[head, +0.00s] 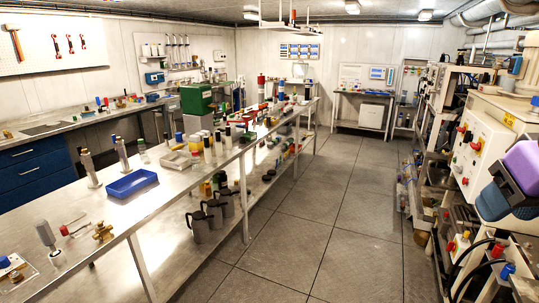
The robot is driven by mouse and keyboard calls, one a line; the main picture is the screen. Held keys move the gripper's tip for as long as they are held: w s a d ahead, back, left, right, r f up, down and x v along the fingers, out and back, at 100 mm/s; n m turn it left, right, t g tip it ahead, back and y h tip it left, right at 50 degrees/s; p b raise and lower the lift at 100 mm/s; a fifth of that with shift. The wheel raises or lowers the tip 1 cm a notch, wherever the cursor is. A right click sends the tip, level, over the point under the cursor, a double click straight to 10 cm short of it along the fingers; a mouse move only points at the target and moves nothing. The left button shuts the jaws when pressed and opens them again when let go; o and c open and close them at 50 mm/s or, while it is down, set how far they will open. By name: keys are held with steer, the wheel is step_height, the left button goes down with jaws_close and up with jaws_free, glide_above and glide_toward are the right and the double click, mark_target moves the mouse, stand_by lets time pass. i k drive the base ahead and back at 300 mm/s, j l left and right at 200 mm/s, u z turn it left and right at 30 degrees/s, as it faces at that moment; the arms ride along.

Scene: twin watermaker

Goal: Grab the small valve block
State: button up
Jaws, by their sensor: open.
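I cannot tell for sure which thing is the small valve block. A small brass fitting (103,231) sits on the near left metal bench (150,215), close to its front edge, and looks most like a valve block. A small blue piece with a red part (6,262) lies on a plate at the far left of the bench.
A blue tray (131,184) and a grey-handled tool (46,237) are on the bench near the brass fitting. Dark jugs (199,226) stand on the shelf below. The floor aisle (320,220) is clear. Machinery with a white control box (482,150) lines the right side.

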mark_target(249, 198)
steer(key=i, duration=1.9)
steer(key=i+l+u, duration=0.25)
steer(key=i+u, duration=0.15)
steer(key=i, duration=0.3)
steer(key=i+l+u, duration=0.4)
steer(key=i, duration=0.25)
steer(key=i+l+u, duration=0.4)
steer(key=i+l, duration=0.2)
steer(key=l, duration=0.1)
